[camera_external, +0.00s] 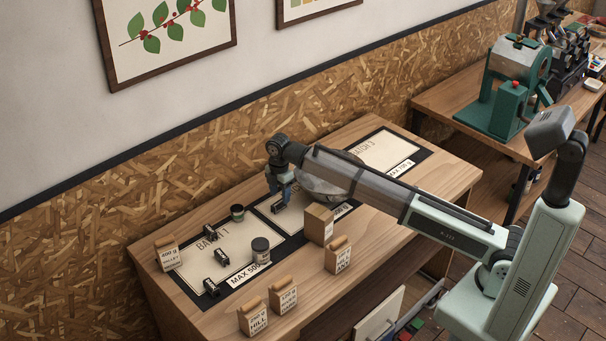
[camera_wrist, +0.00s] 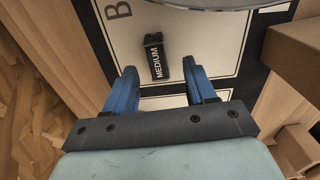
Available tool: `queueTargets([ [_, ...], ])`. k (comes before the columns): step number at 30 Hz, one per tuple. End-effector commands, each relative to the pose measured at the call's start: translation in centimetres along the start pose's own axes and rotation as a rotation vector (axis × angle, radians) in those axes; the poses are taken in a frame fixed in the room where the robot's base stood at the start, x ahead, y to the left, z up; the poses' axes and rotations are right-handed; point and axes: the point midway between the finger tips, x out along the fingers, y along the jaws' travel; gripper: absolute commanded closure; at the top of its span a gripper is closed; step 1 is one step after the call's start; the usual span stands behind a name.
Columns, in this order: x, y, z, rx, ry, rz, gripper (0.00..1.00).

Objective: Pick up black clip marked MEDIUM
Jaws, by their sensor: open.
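The black clip marked MEDIUM (camera_wrist: 155,58) lies on the cream panel of a black-bordered mat in the wrist view, its white lettering readable. In the external view a dark clip (camera_external: 278,208) shows just below my gripper (camera_external: 281,188), partly hidden by the fingers. In the wrist view my gripper (camera_wrist: 160,70) has its two blue fingers apart and empty. The clip lies ahead of and roughly between the fingertips, slightly nearer the left one. I cannot tell how high the fingertips are above the mat.
Other black clips (camera_external: 221,257) and two jars (camera_external: 260,249) are on the left mat panel. A round metal pan (camera_external: 320,187) is close right of my gripper. A cardboard box (camera_external: 319,225) and several labelled bags (camera_external: 338,256) stand along the near side of the table.

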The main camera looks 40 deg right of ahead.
Motion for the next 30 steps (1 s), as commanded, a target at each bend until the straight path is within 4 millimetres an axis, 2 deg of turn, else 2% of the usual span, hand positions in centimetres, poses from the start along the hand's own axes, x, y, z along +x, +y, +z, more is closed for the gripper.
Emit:
queueTargets([
  [9,3.9,0.4,-0.4,0.0,-0.001,-0.002,0.45],
  [17,4.2,0.4,-0.4,0.0,0.0,0.0,0.45],
  [30,4.1,0.4,-0.4,0.0,0.0,0.0,0.86],
])
